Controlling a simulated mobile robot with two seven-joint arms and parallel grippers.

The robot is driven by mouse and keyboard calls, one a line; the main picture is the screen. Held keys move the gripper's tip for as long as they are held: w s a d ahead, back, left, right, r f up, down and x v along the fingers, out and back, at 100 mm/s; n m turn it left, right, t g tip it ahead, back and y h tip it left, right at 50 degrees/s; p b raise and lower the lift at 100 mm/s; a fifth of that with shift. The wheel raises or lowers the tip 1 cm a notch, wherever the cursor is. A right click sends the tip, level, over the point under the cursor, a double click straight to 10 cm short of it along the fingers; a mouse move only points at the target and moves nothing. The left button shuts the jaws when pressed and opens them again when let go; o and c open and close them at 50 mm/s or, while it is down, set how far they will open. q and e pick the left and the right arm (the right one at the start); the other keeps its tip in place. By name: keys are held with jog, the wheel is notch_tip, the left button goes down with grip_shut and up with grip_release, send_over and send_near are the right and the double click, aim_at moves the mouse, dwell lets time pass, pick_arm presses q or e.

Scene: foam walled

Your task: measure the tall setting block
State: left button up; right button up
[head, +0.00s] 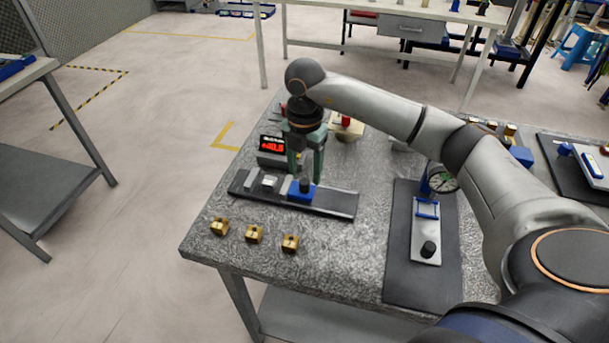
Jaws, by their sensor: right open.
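My right gripper (305,177) points down with its two green fingers apart, around or just above the black knob (305,185) of a blue slide (301,194); I cannot tell whether they touch it. The slide sits on a dark rail (335,203), beside a small silver block (269,182). A digital readout (272,147) with red digits stands behind the rail. No block stands out clearly as the tall setting block. Three small brass blocks (219,226), (254,234), (290,243) stand in a row in front of the rail. My left gripper is out of view.
A dark mat (396,270) at right holds a dial gauge (442,178) on a plate with a black knob (429,249). More brass blocks (491,126) stand at the back right, partly behind my arm. A wooden piece (347,128) with a red part stands behind the gripper.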

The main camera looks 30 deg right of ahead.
aim_at(304, 181)
jog(key=shift+f, duration=1.5)
jog(key=shift+c, duration=0.2)
grip_shut()
